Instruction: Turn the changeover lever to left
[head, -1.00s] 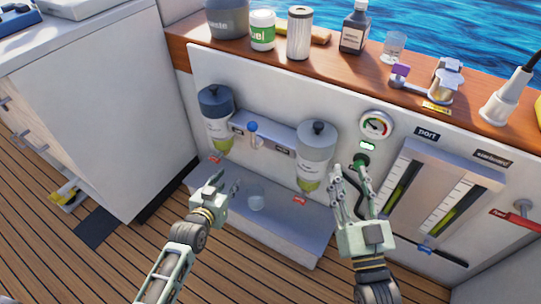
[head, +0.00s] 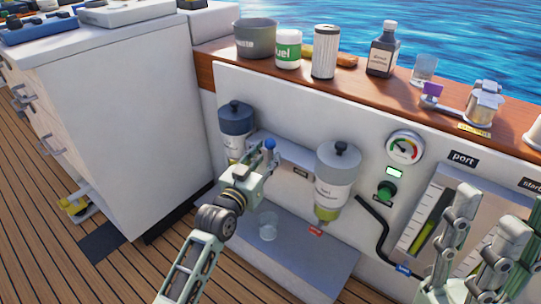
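The changeover lever (head: 269,144) has a blue knob and sits on the grey manifold (head: 302,157) between two filter bowls. The knob points roughly up; its stem is mostly hidden behind my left gripper. My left gripper (head: 258,157) is at the lever, with its fingers apart just below and left of the knob. I cannot tell whether it touches the lever. The left filter bowl (head: 236,119) is partly covered by my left gripper; the right filter bowl (head: 337,176) is clear. My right gripper (head: 491,214) is open and empty in front of the sight gauges at the lower right.
A clear cup (head: 267,227) stands on the grey step below the filters. A round gauge (head: 404,149) and a green button (head: 386,191) are on the panel. A black hose (head: 374,222) hangs beside the right filter. Containers line the wooden ledge (head: 305,76) above. A white cabinet (head: 120,130) stands left.

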